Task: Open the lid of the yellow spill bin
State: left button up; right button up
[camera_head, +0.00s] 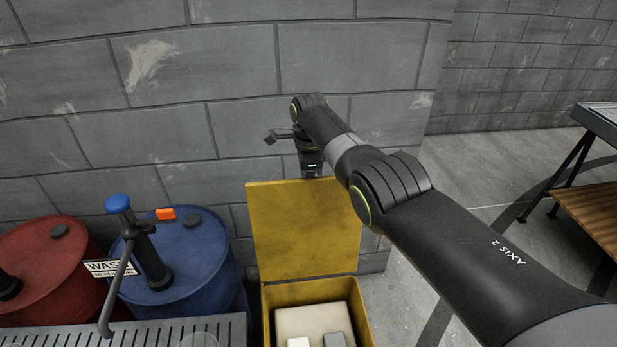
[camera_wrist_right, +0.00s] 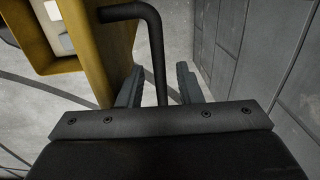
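The yellow spill bin (camera_head: 268,325) stands at the bottom middle of the head view. Its yellow lid (camera_head: 305,228) stands raised and upright at the back, so the inside shows. My right arm reaches over from the right, with its wrist behind the lid's top edge; the fingers are hidden there. In the right wrist view, my right gripper (camera_wrist_right: 160,88) is open. A bent black bar handle (camera_wrist_right: 152,35) beside the yellow lid (camera_wrist_right: 105,60) runs between the fingers, with gaps visible on both sides. My left gripper is not in view.
Inside the bin are pale contents and small blocks. A blue drum (camera_head: 195,262) with a hand pump (camera_head: 145,250) and a red drum (camera_head: 50,265) stand left, behind a grey grated top (camera_head: 170,332). A block wall (camera_head: 160,130) is close behind. Floor is clear right of the bin.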

jog(key=shift+r, duration=0.1)
jog(key=shift+r, duration=0.45)
notch_tip(320, 180, up, 2)
jog(key=shift+r+p, duration=0.1)
jog(key=shift+p, duration=0.6)
notch_tip(320, 180, up, 14)
jog(key=s+b, duration=0.1)
jog(key=b, duration=0.1)
